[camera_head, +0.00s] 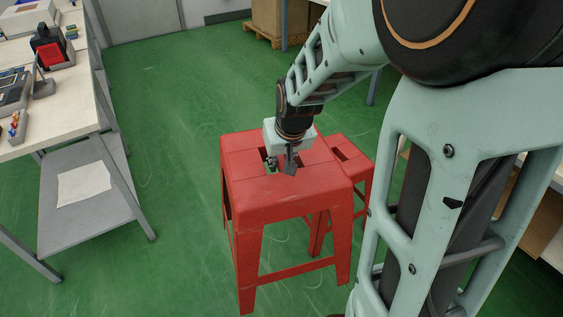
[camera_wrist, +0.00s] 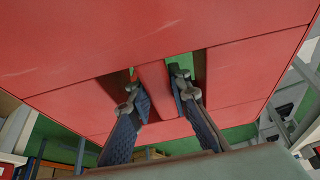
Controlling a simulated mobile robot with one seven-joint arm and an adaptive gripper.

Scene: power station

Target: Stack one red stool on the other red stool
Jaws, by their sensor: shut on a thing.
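The nearer red stool (camera_head: 275,200) stands upright in the middle of the head view, with two slots in its seat. My gripper (camera_head: 281,164) reaches down onto this seat and is shut on the bar between the slots. In the wrist view, the fingers (camera_wrist: 156,92) pass into the slots on either side of that bar (camera_wrist: 155,85). The other red stool (camera_head: 353,158) is behind and to the right, partly hidden by the nearer stool and my arm. I cannot tell whether the held stool's feet touch the floor.
A workbench (camera_head: 60,125) with tools and a lower shelf (camera_head: 100,215) stands on the left. A cardboard box on a pallet (camera_head: 262,36) is at the back. Another bench is partly hidden on the right. Green floor (camera_head: 175,110) is clear between the left bench and the stools.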

